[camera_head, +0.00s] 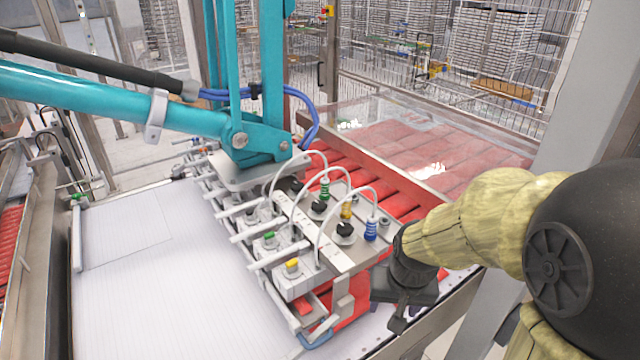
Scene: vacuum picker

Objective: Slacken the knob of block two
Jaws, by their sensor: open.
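The vacuum picker head hangs under the teal arm. Its metal plate (338,257) carries several black knobs, among them a front one (344,229) and one behind it (319,206). Coloured fittings stand beside them: blue (370,230), yellow (346,211) and green (325,188). White blocks line the left edge, one with a yellow cap (292,268) and one with a green cap (270,240). I cannot read which block is two. My gripper (399,322) is open, right of the plate's front end and apart from the knobs; its fingers are partly hidden.
White curved hoses (325,222) arch over the plate close to the knobs. The teal arm (100,98) crosses from the left. A white sheeted stack (180,280) lies below left. Red slats (390,206) and a metal rail (365,160) lie behind. A grey post (590,100) stands at right.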

